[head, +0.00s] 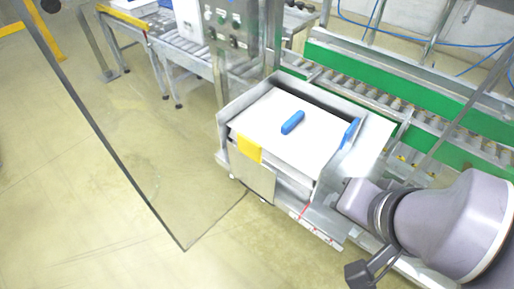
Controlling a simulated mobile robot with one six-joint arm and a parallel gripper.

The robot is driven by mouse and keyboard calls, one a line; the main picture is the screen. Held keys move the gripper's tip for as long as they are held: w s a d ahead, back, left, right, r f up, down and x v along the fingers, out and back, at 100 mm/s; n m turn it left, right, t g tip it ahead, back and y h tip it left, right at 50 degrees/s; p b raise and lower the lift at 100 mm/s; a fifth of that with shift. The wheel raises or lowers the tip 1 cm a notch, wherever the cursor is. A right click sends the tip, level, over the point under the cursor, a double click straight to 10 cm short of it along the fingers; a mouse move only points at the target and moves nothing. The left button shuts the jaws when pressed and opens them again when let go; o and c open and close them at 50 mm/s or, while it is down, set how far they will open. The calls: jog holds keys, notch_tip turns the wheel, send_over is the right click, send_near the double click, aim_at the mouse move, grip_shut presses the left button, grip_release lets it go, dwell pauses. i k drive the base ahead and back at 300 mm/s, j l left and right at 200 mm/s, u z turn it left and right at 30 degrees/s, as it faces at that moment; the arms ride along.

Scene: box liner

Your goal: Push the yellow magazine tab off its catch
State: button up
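The yellow magazine tab (249,148) sits at the front left corner of the magazine (234,103), folded over its front edge. The magazine is an open metal tray holding a white stack (280,108). A blue bar (292,122) lies on the stack. My gripper (341,201) is at the magazine's right front, to the right of the yellow tab and well apart from it. Its fingers are too small and pale against the metal to make out, so its opening is unclear. The tab's catch cannot be made out.
A second blue piece (350,133) stands at the magazine's right edge. A control post (232,40) rises behind it. A green-sided roller conveyor (345,68) runs behind and right. A clear panel with a dark edge (105,148) stands left. Open floor (190,160) lies in front and left.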

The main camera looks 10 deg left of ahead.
aim_at(245, 158)
jog(key=j+u, duration=0.2)
jog(key=u, duration=0.2)
jog(key=i+j+u, duration=0.15)
jog(key=u, duration=0.25)
